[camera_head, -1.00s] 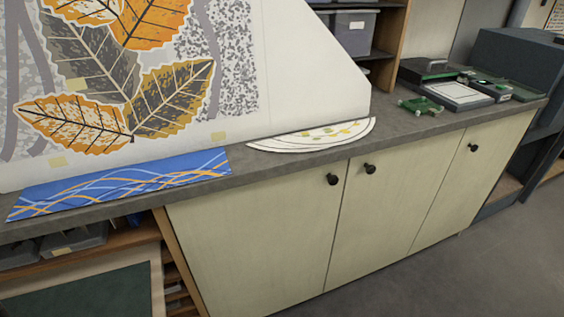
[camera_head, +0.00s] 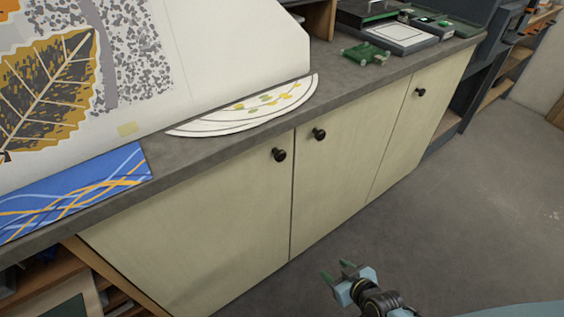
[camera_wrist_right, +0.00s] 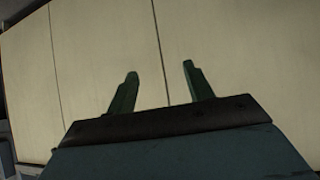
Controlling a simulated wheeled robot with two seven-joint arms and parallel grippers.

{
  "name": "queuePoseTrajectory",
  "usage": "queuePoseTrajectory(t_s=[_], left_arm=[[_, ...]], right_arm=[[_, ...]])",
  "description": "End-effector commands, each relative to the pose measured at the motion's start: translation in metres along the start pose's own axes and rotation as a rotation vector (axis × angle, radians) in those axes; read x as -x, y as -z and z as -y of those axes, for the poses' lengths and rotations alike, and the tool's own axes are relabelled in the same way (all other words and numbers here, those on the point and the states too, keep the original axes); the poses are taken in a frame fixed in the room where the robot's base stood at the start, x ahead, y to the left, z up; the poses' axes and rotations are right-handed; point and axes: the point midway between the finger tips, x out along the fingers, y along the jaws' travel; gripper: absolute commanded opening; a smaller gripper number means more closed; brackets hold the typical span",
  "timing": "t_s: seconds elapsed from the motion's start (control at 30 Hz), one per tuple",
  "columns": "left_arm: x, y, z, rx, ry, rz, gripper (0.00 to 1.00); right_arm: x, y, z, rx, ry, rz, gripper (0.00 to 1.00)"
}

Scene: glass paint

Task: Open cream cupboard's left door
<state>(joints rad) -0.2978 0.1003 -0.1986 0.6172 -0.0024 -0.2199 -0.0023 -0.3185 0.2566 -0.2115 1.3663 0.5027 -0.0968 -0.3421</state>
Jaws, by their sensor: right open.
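The cream cupboard has three doors in a row under a grey counter. Its left door (camera_head: 195,235) is shut, with a round black knob (camera_head: 279,155) near its upper right corner. The middle door (camera_head: 345,165) has a black knob (camera_head: 319,134) at its upper left, and the right door (camera_head: 408,130) has one (camera_head: 420,92) too. My right gripper (camera_head: 336,270) is open and empty, low in front of the cupboard and apart from it. In the right wrist view its two green fingers (camera_wrist_right: 160,82) stand apart before cream door panels with dark seams. My left gripper is out of view.
On the grey counter (camera_head: 215,150) lie a blue patterned panel (camera_head: 80,190), a white half-round panel (camera_head: 245,108), and a small green tool (camera_head: 365,54) with trays behind. A large leaf-patterned board leans at the back. The floor (camera_head: 480,210) at right is clear.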

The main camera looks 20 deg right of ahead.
Motion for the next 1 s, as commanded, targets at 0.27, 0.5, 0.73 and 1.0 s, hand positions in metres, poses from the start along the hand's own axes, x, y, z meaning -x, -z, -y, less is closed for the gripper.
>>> queuePoseTrajectory(t_s=[0.27, 0.5, 0.73, 1.0], left_arm=[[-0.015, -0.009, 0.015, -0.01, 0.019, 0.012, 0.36], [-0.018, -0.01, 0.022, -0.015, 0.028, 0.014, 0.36], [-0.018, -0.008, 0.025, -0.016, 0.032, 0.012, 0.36], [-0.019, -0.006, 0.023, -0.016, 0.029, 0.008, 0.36]], right_arm=[[0.048, 0.197, 0.01, 0.024, 0.077, -0.477, 0.52], [0.088, 0.262, 0.023, 0.025, 0.122, -0.646, 0.52], [0.076, 0.281, 0.026, 0.022, 0.124, -0.664, 0.52], [0.032, 0.315, 0.033, 0.021, 0.124, -0.662, 0.52]])
